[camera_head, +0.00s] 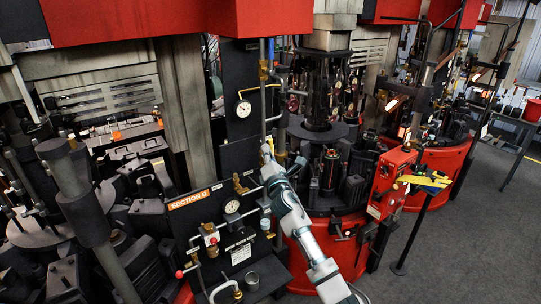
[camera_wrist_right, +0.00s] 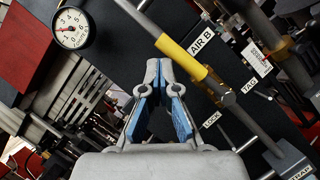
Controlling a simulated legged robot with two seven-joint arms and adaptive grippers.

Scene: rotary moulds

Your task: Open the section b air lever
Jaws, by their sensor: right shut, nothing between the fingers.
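The yellow air lever (camera_wrist_right: 182,58) lies along a grey pipe beside the AIR B label (camera_wrist_right: 201,40) in the right wrist view. A brass fitting (camera_wrist_right: 229,99) sits on the pipe past the lever's lower end. My right gripper (camera_wrist_right: 160,68) is shut and empty, with its fingertips just left of the lever. I cannot tell whether they touch it. In the head view my right gripper (camera_head: 267,152) is at the dark panel's vertical pipe, and the lever is not clear there. My left gripper is not in view.
The orange SECTION B sign (camera_head: 189,199) is on the panel left of my right arm. A pressure gauge (camera_head: 243,109) is above the gripper. A red control box (camera_head: 391,184) stands right of the arm. Open grey floor (camera_head: 460,240) lies at the right.

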